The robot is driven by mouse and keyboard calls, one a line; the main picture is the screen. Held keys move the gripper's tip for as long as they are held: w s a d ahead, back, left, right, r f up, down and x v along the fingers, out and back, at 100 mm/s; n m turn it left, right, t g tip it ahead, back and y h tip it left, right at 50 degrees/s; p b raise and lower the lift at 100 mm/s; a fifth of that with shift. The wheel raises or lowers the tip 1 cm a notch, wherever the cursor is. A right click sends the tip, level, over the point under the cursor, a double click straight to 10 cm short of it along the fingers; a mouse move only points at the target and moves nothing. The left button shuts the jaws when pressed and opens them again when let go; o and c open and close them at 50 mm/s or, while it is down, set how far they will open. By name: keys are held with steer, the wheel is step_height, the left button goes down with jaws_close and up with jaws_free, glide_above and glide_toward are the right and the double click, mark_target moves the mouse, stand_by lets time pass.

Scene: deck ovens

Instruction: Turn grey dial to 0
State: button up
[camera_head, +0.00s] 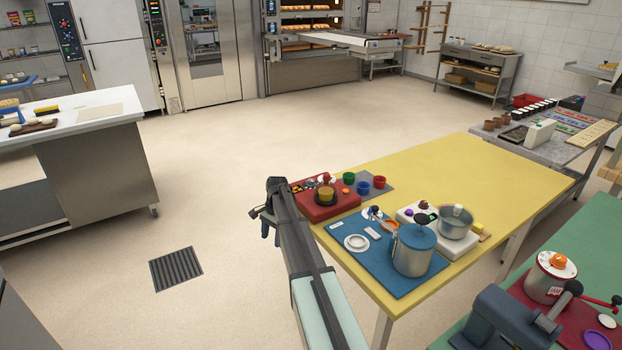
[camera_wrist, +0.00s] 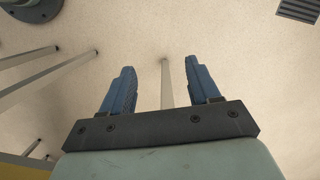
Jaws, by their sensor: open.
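No grey dial can be made out for certain in either view. My gripper (camera_head: 268,234) hangs over the floor just left of the yellow table, pointing down. In the wrist view my gripper (camera_wrist: 160,72) has its two blue fingers wide apart, with nothing between them but floor and a table leg below.
The yellow table (camera_head: 490,180) also bears a blue mat (camera_head: 350,262) with a blue-lidded pot (camera_head: 414,250), and several small cups. A green table with a red mat stands at lower right. Ovens with control panels (camera_head: 66,30) line the back. The floor (camera_head: 240,140) between is clear.

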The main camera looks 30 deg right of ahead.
steer(key=w+d+r+m, duration=0.1)
steer(key=w+d+r, duration=0.1)
steer(key=r, duration=0.4)
steer(key=w+d+r+m+t, duration=0.1)
steer(key=w+d+r, duration=0.1)
steer(key=d+r, duration=0.3)
steer(key=w+d+r+m, duration=0.1)
steer(key=w+d+r, duration=0.2)
steer(key=r, duration=0.4)
steer(key=shift+d+h, duration=0.2)
steer(key=shift+h, duration=0.1)
step_height(320, 180, up, 11)
steer(key=m+h, duration=0.1)
steer(key=h, duration=0.1)
glide_above(311, 180)
step_height(311, 180, down, 14)
steer(key=shift+r, duration=0.15)
steer(key=shift+c, duration=0.4)
steer(key=c, duration=0.9)
steer(key=shift+c, duration=0.2)
